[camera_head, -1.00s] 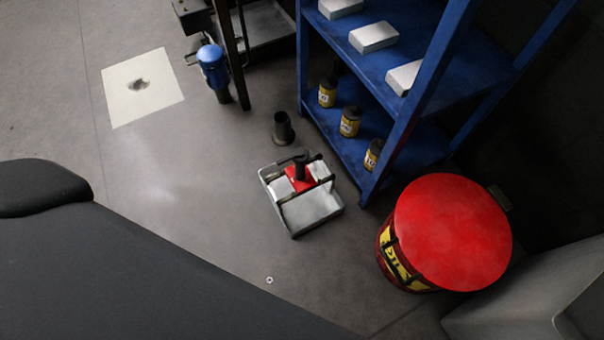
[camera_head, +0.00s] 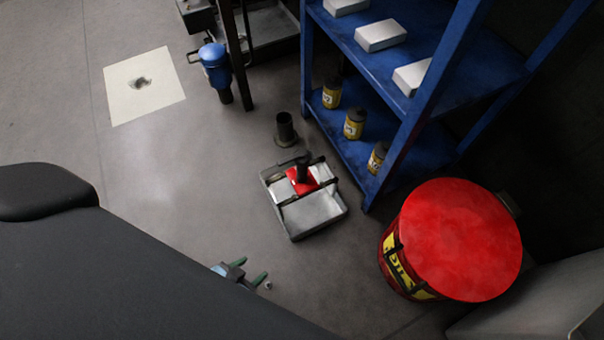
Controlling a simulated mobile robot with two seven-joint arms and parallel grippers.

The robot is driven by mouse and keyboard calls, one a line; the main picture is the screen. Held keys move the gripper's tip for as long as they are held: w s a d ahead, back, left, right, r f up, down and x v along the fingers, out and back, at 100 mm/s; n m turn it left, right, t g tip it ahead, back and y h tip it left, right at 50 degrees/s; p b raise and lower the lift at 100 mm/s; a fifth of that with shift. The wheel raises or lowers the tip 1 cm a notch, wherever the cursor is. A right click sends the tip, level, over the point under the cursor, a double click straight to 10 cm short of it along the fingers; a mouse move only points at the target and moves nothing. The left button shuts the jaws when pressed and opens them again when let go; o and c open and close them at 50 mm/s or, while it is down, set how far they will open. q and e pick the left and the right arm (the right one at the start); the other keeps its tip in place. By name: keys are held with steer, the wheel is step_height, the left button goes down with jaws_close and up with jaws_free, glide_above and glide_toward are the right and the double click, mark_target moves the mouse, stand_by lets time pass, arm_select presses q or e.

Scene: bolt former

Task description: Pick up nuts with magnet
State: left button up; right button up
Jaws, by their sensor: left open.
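A small nut (camera_head: 268,286) lies on the grey floor, low in the middle of the head view. A metal tray (camera_head: 313,212) with dark bars stands on the floor further up. A red piece with a dark upright handle (camera_head: 302,183), which may be the magnet, sits in or on the tray. My right gripper is not in view.
A blue shelf (camera_head: 388,185) with yellow cans and pale boxes stands at the upper right. A red-lidded drum (camera_head: 458,240) stands at the right. A dark cylinder (camera_head: 285,130) stands behind the tray. The floor left of the tray is clear.

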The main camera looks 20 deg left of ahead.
arm_select(q)
steer(key=w+r+t, duration=0.3)
steer(key=w+t, duration=0.2)
steer(key=w, duration=0.9)
steer(key=t+h, duration=0.2)
steer(key=t, duration=0.2)
glide_toward(299, 173)
steer(key=x, duration=0.3)
steer(key=shift+w+d, duration=0.35)
steer(key=shift+d, duration=0.1)
steer(key=shift+b+x, duration=0.5)
steer(key=shift+x, duration=0.8)
steer(key=b+x, duration=0.1)
steer(key=x, duration=0.1)
steer(key=b+x, duration=0.1)
steer(key=x, duration=0.1)
steer(key=shift+w+a, duration=0.1)
steer(key=shift+a, duration=0.3)
steer(key=shift+w+d+b, duration=0.1)
steer(key=shift+w+b, duration=0.35)
steer(key=shift+w, duration=0.1)
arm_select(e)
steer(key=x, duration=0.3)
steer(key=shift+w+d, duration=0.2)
arm_select(q)
steer(key=shift+c, duration=0.2)
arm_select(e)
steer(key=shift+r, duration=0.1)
